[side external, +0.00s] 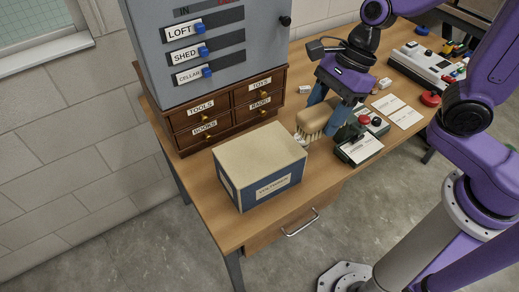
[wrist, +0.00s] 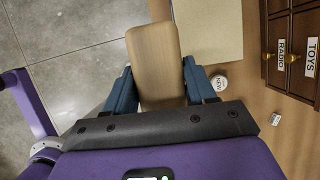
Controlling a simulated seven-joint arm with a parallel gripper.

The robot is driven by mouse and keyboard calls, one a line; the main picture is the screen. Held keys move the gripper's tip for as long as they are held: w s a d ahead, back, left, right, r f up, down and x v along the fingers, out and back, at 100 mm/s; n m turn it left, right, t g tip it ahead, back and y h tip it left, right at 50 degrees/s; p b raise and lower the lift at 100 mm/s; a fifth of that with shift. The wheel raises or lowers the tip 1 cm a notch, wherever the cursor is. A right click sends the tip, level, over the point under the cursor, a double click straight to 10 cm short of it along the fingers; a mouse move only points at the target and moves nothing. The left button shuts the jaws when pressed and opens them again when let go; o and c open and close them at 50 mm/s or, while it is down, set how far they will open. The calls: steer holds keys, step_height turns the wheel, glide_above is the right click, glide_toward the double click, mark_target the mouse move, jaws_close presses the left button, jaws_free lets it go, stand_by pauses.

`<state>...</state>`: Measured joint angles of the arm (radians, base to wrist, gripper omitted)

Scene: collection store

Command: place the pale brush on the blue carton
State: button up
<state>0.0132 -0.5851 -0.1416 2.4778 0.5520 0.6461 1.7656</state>
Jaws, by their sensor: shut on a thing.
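The pale brush (side external: 318,117) has a light wooden back and bristles facing down. My gripper (side external: 330,117) is shut on it, with one blue finger on each side. The brush (wrist: 157,65) also shows between the fingers in the wrist view, its long end pointing away from my wrist. The blue carton (side external: 260,168) stands on the desk, left of the brush in the side view, with a bare pale top and a label on its front. In the wrist view the carton's top (wrist: 208,30) lies just right of the brush. I cannot tell the exact gap between brush and desk.
A wooden drawer cabinet (side external: 226,108) with a grey switch panel (side external: 210,50) stands behind the carton. A round "NEW" tag (wrist: 218,82) lies on the desk.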

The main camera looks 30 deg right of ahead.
steer(key=shift+s+a, duration=0.2)
steer(key=shift+s, duration=0.2)
steer(key=shift+a, duration=0.15)
steer(key=w+a+f, duration=0.2)
steer(key=w+f, duration=0.1)
steer(key=w+a+f, duration=0.2)
steer(key=w+f, duration=0.1)
steer(key=w, duration=0.1)
steer(key=w+a+f, duration=0.3)
steer(key=w, duration=0.1)
steer(key=shift+w+f, duration=0.15)
steer(key=shift+f, duration=0.1)
steer(key=shift+w+a+f, duration=0.1)
steer(key=shift+f, duration=1.6)
steer(key=shift+f, duration=0.15)
steer(key=o, duration=1.1)
